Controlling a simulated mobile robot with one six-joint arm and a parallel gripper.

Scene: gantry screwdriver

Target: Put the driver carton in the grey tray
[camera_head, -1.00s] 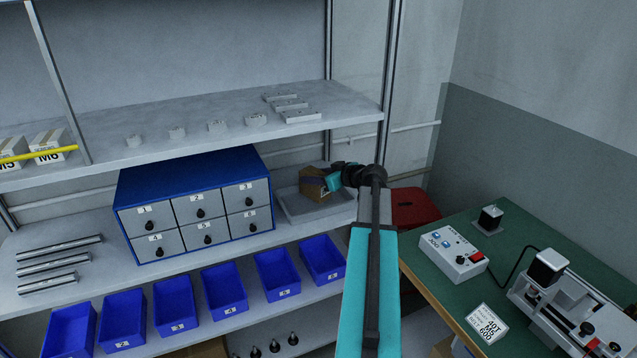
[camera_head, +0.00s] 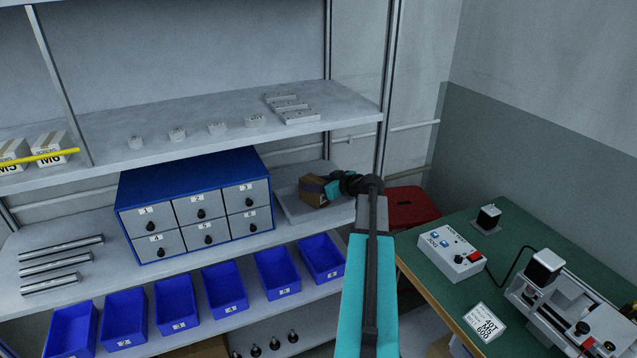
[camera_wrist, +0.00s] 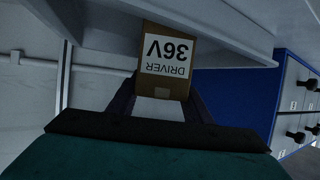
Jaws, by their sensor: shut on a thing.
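In the wrist view the carton (camera_wrist: 165,62) shows a white label reading "DRIVER 36V", upside down in the picture. My gripper (camera_head: 330,190) is shut on it, and the fingers (camera_wrist: 160,103) sit on either side of it in the wrist view. The grey tray (camera_head: 290,209) is a shallow tray on the middle shelf, right of the blue drawer cabinet. The carton is over the tray; I cannot tell whether it touches the tray floor. My arm hides the tray's right end.
The blue drawer cabinet (camera_head: 190,160) stands close left of the tray. The upper shelf (camera_head: 200,150) hangs above. Several blue bins (camera_head: 225,290) line the shelf below. A red box (camera_head: 410,208) and a green bench (camera_head: 500,250) with equipment are at the right.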

